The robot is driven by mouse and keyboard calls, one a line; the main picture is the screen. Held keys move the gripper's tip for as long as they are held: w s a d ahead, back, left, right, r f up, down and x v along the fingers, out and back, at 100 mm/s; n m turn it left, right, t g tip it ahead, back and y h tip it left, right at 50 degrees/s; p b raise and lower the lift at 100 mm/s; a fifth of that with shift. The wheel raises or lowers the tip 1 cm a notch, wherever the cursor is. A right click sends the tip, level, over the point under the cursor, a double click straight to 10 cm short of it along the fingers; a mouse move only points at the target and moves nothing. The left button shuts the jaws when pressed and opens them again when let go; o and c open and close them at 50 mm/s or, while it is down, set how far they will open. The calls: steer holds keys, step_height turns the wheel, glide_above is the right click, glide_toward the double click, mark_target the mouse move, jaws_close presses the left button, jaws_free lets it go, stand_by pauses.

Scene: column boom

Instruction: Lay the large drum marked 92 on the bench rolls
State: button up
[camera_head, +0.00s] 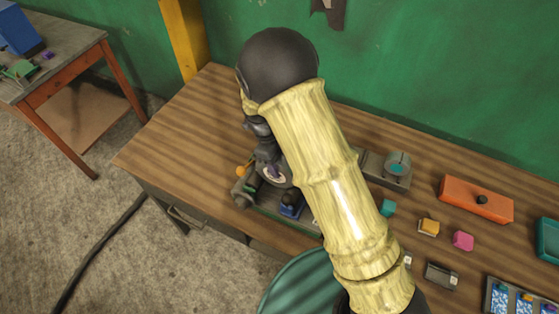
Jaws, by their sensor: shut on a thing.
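My gripper (268,163) points down over the left part of the wooden bench, below my dark wrist and pale banded arm. It is shut on a dark round drum (284,181) with a pale ring on its face. No number can be read on it. The drum is at a low machine with a grey-green base (300,219), which looks like the bench rolls. A dark roller-like end (243,199) shows at its left. My arm hides much of the machine, and I cannot tell whether the drum touches the rolls.
Right of my arm are a grey device with a round top (397,167), an orange block (476,199), small coloured blocks (462,241) and a teal tray (548,239). A round teal thing (300,285) stands at the front edge. The bench's left end is clear.

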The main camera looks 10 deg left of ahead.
stand_by(0.3)
steer(key=o, duration=1.4)
steer(key=shift+c, duration=0.2)
steer(key=b+v, duration=0.4)
steer(key=v, duration=1.3)
steer(key=shift+r, duration=0.2)
steer(key=s+d+f+n+t+y, duration=0.1)
steer(key=s+d+f+n, duration=0.1)
steer(key=s+d+n, duration=0.2)
steer(key=s+d+f+n+t+y, duration=0.1)
steer(key=s+d+n, duration=0.2)
steer(key=d+n, duration=0.7)
steer(key=s+d+f+n+t+y, duration=0.1)
steer(key=s+d+f+n, duration=0.1)
steer(key=s+d+n, duration=0.2)
steer(key=d+n, duration=0.3)
steer(key=d, duration=0.5)
steer(key=shift+s+f+n+t, duration=0.3)
steer(key=shift+s+n, duration=0.1)
